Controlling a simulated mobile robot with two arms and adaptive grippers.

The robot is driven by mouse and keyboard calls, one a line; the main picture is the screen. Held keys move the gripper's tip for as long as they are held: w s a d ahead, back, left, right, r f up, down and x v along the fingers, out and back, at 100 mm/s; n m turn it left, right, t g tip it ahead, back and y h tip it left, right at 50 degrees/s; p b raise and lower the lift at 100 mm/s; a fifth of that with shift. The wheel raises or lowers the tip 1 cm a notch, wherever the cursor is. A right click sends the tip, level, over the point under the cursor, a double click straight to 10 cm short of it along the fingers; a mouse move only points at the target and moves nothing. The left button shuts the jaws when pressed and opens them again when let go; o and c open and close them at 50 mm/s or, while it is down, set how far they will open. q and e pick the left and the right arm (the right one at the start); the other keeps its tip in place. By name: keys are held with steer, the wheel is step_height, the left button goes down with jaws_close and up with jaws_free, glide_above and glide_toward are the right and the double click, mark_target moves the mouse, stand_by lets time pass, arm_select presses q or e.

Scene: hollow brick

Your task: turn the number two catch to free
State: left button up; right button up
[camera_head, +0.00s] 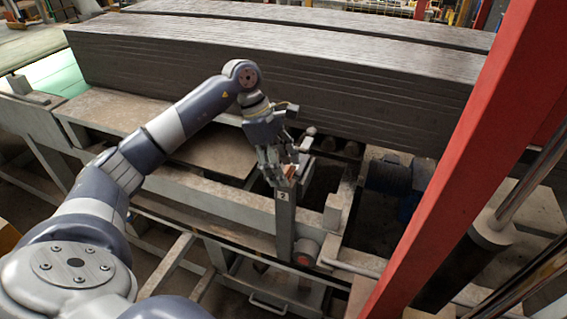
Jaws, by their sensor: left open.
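The number two catch shows as an upright grey post with a white "2" label (283,195) near its top, in the middle of the head view. My left gripper (284,178) is at the top of this post, pointing down, with its fingers apart. A small copper-coloured piece (291,171) shows between or just beside the fingers. I cannot tell whether the fingers touch it. The fingers hide part of the catch's top. A round reddish end piece (305,251) sits low, to the right of the post. My right gripper is not in view.
A long stack of grey slabs (270,75) lies behind the gripper. A red slanted column (455,165) and a metal cylinder (490,230) stand at the right. A dark motor (387,175) sits right of the catch. Steel frame rails (215,205) run across below the arm.

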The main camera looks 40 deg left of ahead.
arm_select(q)
steer(key=shift+d+f, duration=0.1)
steer(key=shift+f, duration=0.15)
steer(key=c, duration=1.1)
steer(key=shift+o, duration=0.2)
